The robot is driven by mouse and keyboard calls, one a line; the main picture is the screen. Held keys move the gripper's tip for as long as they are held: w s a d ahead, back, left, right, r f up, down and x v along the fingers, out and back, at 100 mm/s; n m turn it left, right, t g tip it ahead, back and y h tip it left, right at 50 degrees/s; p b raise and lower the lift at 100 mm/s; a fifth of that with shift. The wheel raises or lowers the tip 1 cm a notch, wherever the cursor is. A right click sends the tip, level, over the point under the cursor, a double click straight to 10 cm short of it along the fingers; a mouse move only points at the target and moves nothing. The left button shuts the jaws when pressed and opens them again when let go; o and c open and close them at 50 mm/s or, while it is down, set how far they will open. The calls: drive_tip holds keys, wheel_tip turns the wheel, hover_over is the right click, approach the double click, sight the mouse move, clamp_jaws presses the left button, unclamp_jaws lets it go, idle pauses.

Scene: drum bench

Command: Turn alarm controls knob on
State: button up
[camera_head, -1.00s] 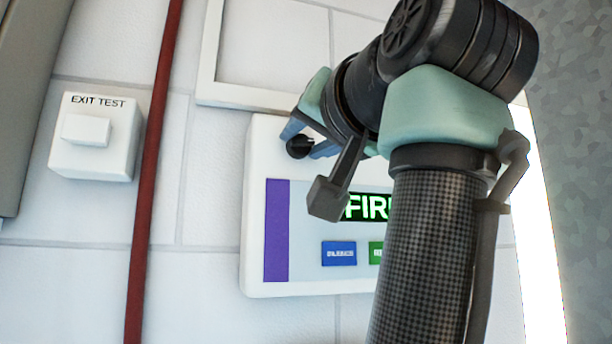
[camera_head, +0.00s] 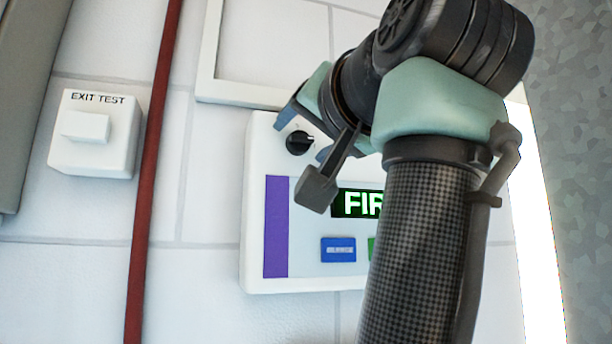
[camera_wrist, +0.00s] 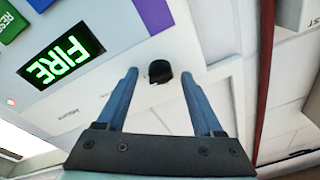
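The alarm controls knob (camera_head: 299,142) is a small black round knob on the upper left of the white alarm panel (camera_head: 256,215). In the wrist view the knob (camera_wrist: 160,71) appears beyond the fingertips, roughly between them in the picture. My gripper (camera_wrist: 158,74) is open, with its two blue fingers apart on either side and nothing held. In the head view my gripper (camera_head: 300,128) is at the panel's upper left, its fingers around or just short of the knob. I cannot tell the exact depth gap. The panel's green FIRE display (camera_head: 357,204) is lit and partly hidden by my arm.
A blue button (camera_head: 338,250) sits below the display. A purple strip (camera_head: 276,227) runs down the panel's left. A white EXIT TEST switch (camera_head: 94,133) and a vertical red pipe (camera_head: 150,170) are to the left. A white frame (camera_head: 209,50) is above the panel.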

drive_tip(key=shift+s, duration=0.1)
drive_tip(key=b+v, duration=0.7)
drive_tip(key=v, duration=0.5)
drive_tip(key=shift+s+d, duration=0.2)
drive_tip(key=shift+s, duration=0.15)
drive_tip(key=shift+f, duration=0.1)
